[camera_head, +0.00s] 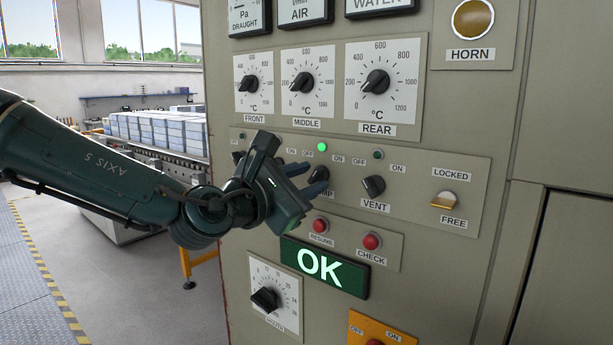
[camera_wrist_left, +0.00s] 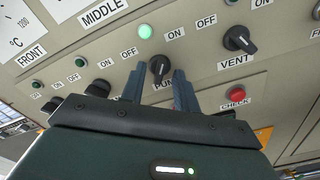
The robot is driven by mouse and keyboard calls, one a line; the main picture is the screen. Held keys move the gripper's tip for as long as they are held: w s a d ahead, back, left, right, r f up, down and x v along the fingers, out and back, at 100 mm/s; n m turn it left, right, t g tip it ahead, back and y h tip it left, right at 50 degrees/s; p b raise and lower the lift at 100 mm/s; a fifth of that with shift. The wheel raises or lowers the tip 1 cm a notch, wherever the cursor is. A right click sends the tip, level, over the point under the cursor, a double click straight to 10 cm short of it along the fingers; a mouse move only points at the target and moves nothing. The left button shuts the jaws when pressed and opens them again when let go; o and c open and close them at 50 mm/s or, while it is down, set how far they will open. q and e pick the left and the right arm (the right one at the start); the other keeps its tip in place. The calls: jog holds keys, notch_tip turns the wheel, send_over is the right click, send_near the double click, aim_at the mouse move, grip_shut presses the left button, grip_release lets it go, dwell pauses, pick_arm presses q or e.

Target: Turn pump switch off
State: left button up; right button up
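The pump switch is a dark knob (camera_wrist_left: 159,66) in the wrist view, under a lit green lamp (camera_wrist_left: 145,32) with OFF to its left and ON to its right. In the head view the knob (camera_head: 319,173) is partly hidden by my fingers, as is its PUMP label. My left gripper (camera_wrist_left: 158,92) is open, its two dark fingers apart. In the wrist view the fingertips appear on either side of the lower part of the knob; I cannot tell whether they touch it. The left gripper (camera_head: 312,180) also shows in the head view, close to the panel. My right gripper is not in view.
The vent knob (camera_head: 374,187) sits right of the pump knob. Below are red resume (camera_head: 320,226) and check (camera_head: 371,241) buttons and a lit OK display (camera_head: 325,267). Temperature dials (camera_head: 305,82) are above. A locked/free switch (camera_head: 445,201) is further right.

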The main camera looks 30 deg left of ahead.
pick_arm(q)
jog(key=shift+w, duration=0.15)
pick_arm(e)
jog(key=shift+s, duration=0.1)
pick_arm(q)
grip_shut()
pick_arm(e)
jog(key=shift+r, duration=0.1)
